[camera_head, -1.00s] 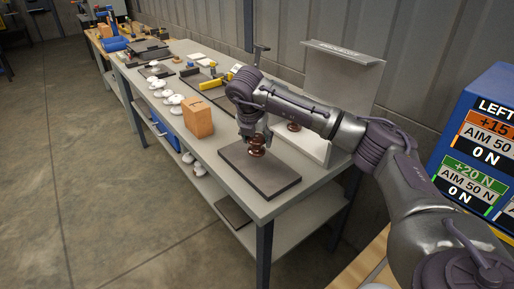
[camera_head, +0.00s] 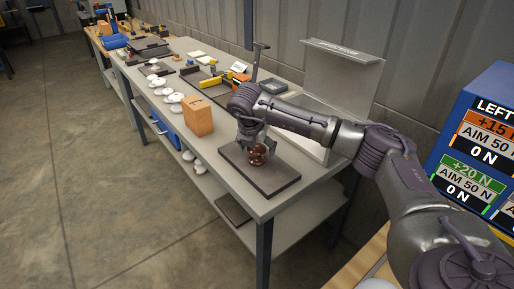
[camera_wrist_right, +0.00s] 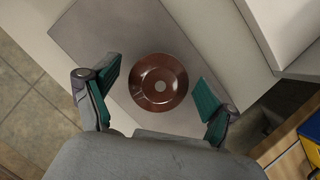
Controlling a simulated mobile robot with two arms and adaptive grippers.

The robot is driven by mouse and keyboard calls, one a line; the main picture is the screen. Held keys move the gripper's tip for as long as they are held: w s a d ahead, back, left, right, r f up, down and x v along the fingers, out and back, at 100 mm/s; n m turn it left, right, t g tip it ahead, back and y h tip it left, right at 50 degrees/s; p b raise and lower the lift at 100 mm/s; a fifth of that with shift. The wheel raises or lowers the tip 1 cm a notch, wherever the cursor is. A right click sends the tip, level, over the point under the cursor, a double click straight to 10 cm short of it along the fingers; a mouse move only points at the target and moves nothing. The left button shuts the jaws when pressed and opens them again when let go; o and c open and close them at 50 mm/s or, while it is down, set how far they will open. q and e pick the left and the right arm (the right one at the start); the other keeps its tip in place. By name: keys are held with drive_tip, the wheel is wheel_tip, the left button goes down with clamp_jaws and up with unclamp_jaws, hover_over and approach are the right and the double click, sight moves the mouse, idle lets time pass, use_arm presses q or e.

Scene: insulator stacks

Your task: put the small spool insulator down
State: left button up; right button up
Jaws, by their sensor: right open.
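The small spool insulator (camera_head: 257,156), brown and glossy, stands on the dark mat (camera_head: 283,184) near the table's front corner. In the right wrist view the insulator (camera_wrist_right: 159,82) shows from above as a round disc with a pale centre, on the grey mat (camera_wrist_right: 105,25). My right gripper (camera_head: 255,146) is above and around it. In the wrist view its two teal-padded fingers are spread, with gaps on both sides of the disc. The gripper is open and partly hides the spool's top in the head view. My left gripper is out of view.
An orange-brown block (camera_head: 198,117) stands left of the mat. Several white insulators (camera_head: 173,98) line the front edge. An upright grey panel box (camera_head: 340,80) stands behind my right arm. A blue display box (camera_head: 480,140) is at the right.

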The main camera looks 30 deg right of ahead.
drive_tip(key=b+v, duration=0.1)
drive_tip(key=v, duration=1.1)
drive_tip(key=shift+f, duration=0.1)
